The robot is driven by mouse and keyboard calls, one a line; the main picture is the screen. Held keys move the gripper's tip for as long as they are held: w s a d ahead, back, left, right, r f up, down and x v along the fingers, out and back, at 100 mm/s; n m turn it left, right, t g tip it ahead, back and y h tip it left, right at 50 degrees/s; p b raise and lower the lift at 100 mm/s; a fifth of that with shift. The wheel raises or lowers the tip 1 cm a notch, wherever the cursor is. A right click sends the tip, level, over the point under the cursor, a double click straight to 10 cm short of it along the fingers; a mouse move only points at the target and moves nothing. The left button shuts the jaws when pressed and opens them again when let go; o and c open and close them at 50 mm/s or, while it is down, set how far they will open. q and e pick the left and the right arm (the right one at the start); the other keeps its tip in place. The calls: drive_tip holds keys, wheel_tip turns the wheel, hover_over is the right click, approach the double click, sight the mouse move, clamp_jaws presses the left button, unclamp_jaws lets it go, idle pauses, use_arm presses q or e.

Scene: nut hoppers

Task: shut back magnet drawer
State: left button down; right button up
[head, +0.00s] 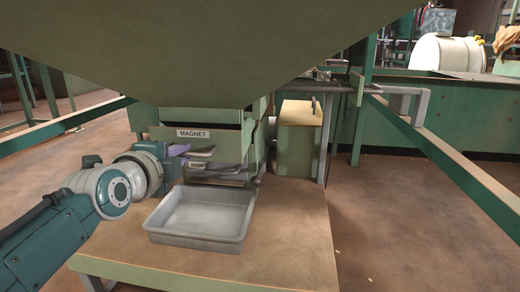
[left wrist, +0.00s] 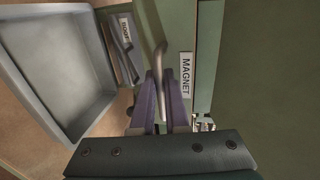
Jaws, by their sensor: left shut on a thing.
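The magnet drawer (head: 228,146) is a green front with a white MAGNET label, under the big green hopper. It seems to stand out from the housing, with a dark gap above its top edge; how far is hard to tell. Its metal handle (left wrist: 159,58) shows in the left wrist view beside the MAGNET label (left wrist: 186,76). My left gripper (head: 182,150) is at the drawer's left front. My right gripper is in neither view.
A grey empty tray (head: 158,233) sits on the wooden-topped stand (head: 285,250) below the drawer, also at left in the wrist view. A second labelled front with a handle (left wrist: 124,50) is near it. A green box (head: 298,140) stands right. Green rails (head: 440,160) flank the stand.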

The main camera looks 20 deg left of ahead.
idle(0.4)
use_arm(q)
drive_tip(key=shift+b+x, duration=0.7)
drive_tip(key=shift+x, duration=0.55)
drive_tip(key=shift+r, duration=0.15)
drive_tip(key=c, duration=1.4)
unclamp_jaws()
drive_tip(key=o, duration=0.5)
drive_tip(key=shift+w+r, duration=0.1)
drive_tip(key=shift+w, duration=0.1)
drive_tip(key=shift+s, duration=0.1)
